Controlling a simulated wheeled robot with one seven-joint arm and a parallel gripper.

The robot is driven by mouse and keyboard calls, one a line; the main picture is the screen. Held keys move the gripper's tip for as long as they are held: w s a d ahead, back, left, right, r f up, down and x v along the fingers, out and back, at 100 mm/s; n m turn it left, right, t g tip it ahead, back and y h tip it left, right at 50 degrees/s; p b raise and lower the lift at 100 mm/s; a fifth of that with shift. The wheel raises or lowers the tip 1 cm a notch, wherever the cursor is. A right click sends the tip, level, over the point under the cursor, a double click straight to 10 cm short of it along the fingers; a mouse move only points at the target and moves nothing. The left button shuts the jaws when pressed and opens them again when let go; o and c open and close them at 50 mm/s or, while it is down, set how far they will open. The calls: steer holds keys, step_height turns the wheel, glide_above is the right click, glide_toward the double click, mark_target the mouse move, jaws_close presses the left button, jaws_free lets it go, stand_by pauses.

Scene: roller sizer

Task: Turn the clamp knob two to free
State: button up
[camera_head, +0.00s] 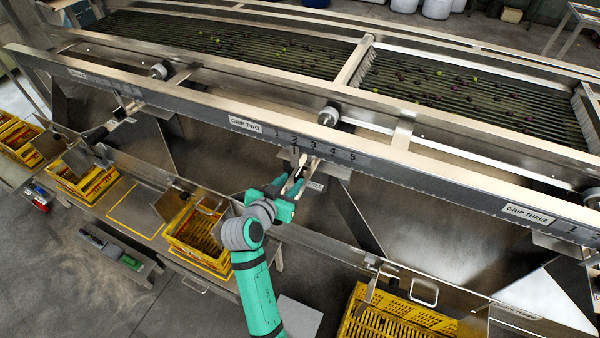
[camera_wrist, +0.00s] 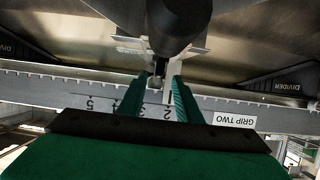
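My teal gripper (camera_head: 287,186) is below the GRIP TWO rail (camera_head: 262,128) in the head view, close under the scale numbers. In the wrist view the two fingers of my gripper (camera_wrist: 157,88) are spread apart, with a gap between them. A dark round knob (camera_wrist: 175,28), which looks like clamp knob two, is just beyond the fingertips at the top middle. A small grey metal piece (camera_wrist: 155,83) shows in the gap. I see no finger closed on the knob; contact is unclear. In the head view my gripper largely hides the knob.
The long steel rail (camera_head: 420,171) runs just above my gripper, with the GRIP THREE label (camera_head: 535,217) to the right. Steel divider plates slope below. Yellow crates stand lower, one left of my arm (camera_head: 193,240) and one right (camera_head: 395,320). The roller bed (camera_head: 240,45) holds fruit.

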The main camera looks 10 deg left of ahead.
mark_target(296, 177)
steer(key=x, duration=0.6)
steer(key=shift+w+d, duration=0.1)
steer(key=shift+w, duration=0.15)
jaws_close()
